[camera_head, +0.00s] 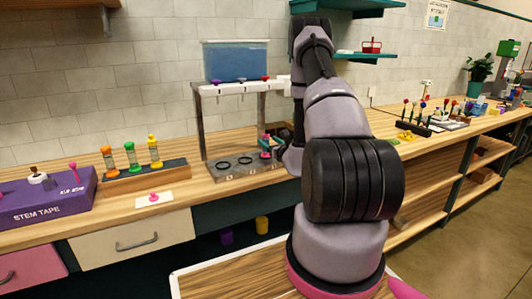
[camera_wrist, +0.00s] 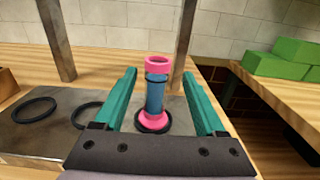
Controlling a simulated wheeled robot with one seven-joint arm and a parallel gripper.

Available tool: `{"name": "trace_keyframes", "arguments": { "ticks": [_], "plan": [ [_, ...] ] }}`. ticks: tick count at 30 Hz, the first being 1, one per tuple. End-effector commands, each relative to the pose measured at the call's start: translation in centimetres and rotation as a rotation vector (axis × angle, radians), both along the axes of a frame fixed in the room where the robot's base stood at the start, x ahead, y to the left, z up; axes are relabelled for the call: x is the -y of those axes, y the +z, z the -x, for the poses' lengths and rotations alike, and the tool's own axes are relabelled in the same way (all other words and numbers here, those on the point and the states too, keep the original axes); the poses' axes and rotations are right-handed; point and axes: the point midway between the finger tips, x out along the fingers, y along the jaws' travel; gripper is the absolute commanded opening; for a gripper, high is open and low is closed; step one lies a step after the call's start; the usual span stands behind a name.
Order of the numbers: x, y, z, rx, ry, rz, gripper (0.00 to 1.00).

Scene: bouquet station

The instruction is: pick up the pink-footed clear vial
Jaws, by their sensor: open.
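The pink-footed vial (camera_wrist: 155,96) stands upright in the wrist view. It has a pink foot, a bluish clear body and a pink ring at its top. Its foot sits in a black ring (camera_wrist: 140,128) on a grey plate (camera_wrist: 40,133). My gripper (camera_wrist: 159,73) is open, with one teal finger on each side of the vial and a gap visible on both sides. In the head view, my gripper (camera_head: 275,144) is at the right end of the plate (camera_head: 226,174), where the vial is small and partly hidden.
A blue water tank (camera_head: 236,61) rests on a white-topped stand (camera_head: 205,88) over the plate. Two other black rings, including one at left (camera_wrist: 35,109), hold nothing. A wooden rack (camera_head: 148,177) with several coloured vials stands left. Green blocks (camera_wrist: 275,66) lie at right.

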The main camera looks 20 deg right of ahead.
Motion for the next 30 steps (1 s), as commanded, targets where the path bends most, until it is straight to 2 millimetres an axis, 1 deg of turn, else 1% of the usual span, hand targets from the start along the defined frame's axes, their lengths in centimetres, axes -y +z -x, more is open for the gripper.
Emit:
{"name": "trace_keyframes", "arguments": {
  "ticks": [6, 10, 13, 19, 20, 21, 23, 24, 25, 30],
  "plan": [
    [-0.6, -0.3, -3.1, 0.002, 0.003, -0.001, 0.72],
    [-0.5, -0.3, -4.6, 0.002, 0.002, 0.000, 0.72],
    [-0.5, -0.3, -5.0, 0.000, 0.001, -0.001, 0.72],
    [-0.5, -0.3, -5.0, 0.000, 0.002, -0.001, 0.72],
    [-0.5, -0.3, -5.0, 0.000, 0.002, -0.001, 0.61],
    [-0.5, -0.3, -5.0, 0.000, 0.002, -0.001, 0.46],
    [-0.5, -0.3, -5.0, 0.000, 0.002, -0.001, 0.23],
    [-0.5, -0.3, -5.0, 0.000, 0.002, -0.001, 0.07],
    [-0.5, -0.3, -5.0, 0.000, 0.002, -0.001, 0.00],
    [-0.5, -0.2, -5.0, 0.002, 0.001, -0.001, 0.00]
  ]
}}
